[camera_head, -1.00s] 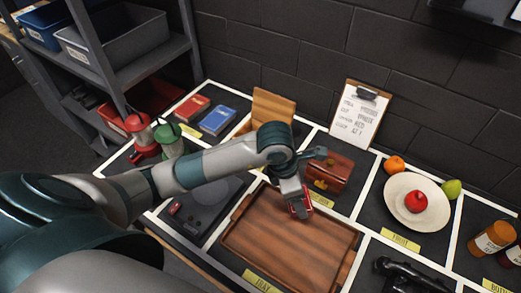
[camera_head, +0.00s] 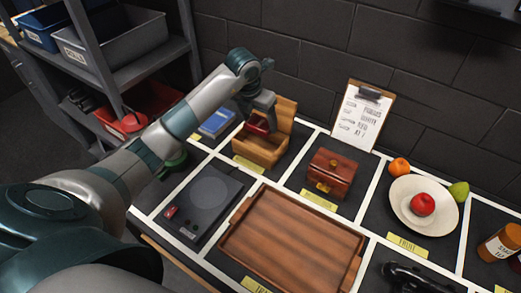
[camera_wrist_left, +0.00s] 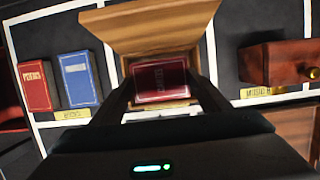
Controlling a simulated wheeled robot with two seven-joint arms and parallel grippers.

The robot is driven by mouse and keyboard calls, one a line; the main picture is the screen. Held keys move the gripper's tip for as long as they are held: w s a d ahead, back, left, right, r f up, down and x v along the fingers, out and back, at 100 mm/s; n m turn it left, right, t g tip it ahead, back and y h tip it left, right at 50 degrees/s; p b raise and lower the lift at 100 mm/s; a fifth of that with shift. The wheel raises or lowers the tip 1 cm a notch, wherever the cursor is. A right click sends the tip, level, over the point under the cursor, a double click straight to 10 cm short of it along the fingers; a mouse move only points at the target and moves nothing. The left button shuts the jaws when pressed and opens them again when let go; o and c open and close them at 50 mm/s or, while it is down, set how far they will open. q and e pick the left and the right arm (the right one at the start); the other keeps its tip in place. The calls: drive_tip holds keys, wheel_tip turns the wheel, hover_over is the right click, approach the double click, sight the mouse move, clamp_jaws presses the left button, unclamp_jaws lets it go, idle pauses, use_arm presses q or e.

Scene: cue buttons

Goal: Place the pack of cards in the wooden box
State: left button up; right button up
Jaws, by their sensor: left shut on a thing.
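The light wooden box (camera_head: 265,150) stands open at the back of the table, its lid raised behind it. In the left wrist view its lid (camera_wrist_left: 150,27) spans the top. My left gripper (camera_head: 258,120) is shut on a dark red pack of cards (camera_head: 257,127), which shows between the fingers in the left wrist view (camera_wrist_left: 160,80). The pack is at the box opening, in front of the lid. I cannot tell whether it touches the box floor. My right gripper is not in view.
A blue pack (camera_head: 216,122) lies left of the box; a red one (camera_wrist_left: 34,86) shows beside it. A dark red chest (camera_head: 331,174) stands right. In front are a black scale-like device (camera_head: 207,195) and a wooden tray (camera_head: 290,240). A clipboard (camera_head: 361,116) leans behind.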

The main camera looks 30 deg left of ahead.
use_arm(q)
drive_tip(key=shift+f, duration=0.1)
drive_tip(key=shift+d+f, duration=0.1)
drive_tip(key=shift+f, duration=0.2)
drive_tip(key=p, duration=0.2)
hover_over(262, 148)
drive_tip(key=s, duration=0.1)
wheel_tip(262, 148, down, 4)
drive_tip(key=shift+s+f, duration=0.15)
drive_tip(key=shift+f, duration=0.55)
drive_tip(key=shift+f+p, duration=0.65)
drive_tip(key=shift+f, duration=1.2)
